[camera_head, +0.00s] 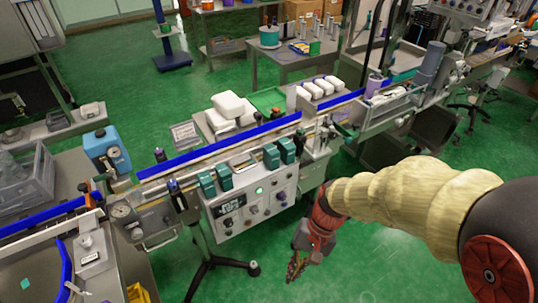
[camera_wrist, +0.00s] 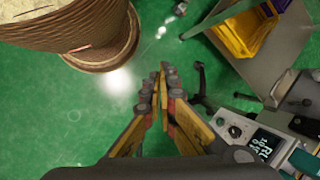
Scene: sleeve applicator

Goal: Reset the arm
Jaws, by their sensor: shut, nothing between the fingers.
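My arm reaches in from the right of the head view, wrapped in a yellowish cover. My gripper (camera_head: 296,268) hangs low over the green floor, in front of the machine's control panel (camera_head: 252,203). In the wrist view my gripper (camera_wrist: 162,82) has its fingertips together with nothing between them. It touches nothing that I can see.
The sleeve applicator line with its blue rail (camera_head: 220,147) runs across the middle. A black tripod foot (camera_head: 218,262) stands left of my gripper. The wrist view shows a display panel (camera_wrist: 262,145) at lower right. Green floor (camera_head: 370,265) is open around the gripper.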

